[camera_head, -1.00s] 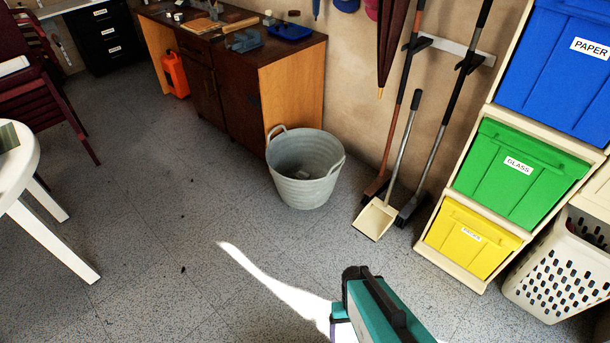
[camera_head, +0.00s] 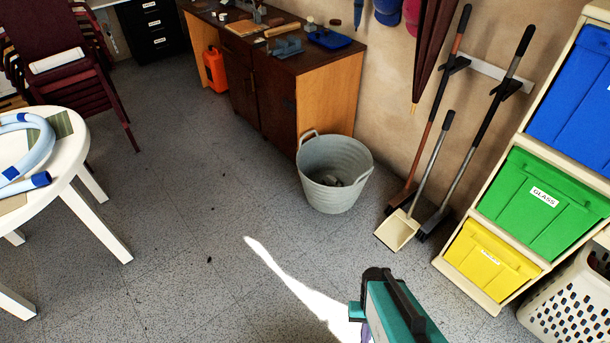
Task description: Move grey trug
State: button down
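The grey trug (camera_head: 334,180) stands upright on the floor in the head view, close to the front right corner of the brown workbench. It has two loop handles, one at its left rim and one at its right rim. Something small and grey lies inside it; I cannot tell what. Part of my arm, teal and black, shows at the bottom, well in front of the trug and apart from it. My gripper's fingers do not show.
A dustpan (camera_head: 398,231) and brooms lean on the wall right of the trug. Recycling bins, including a green one (camera_head: 540,203), stand at the right. A workbench (camera_head: 330,95) is behind; a white round table (camera_head: 72,160) is at left. The middle floor is clear.

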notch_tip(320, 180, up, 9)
jog(key=p, duration=0.7)
jog(key=shift+p, duration=0.35)
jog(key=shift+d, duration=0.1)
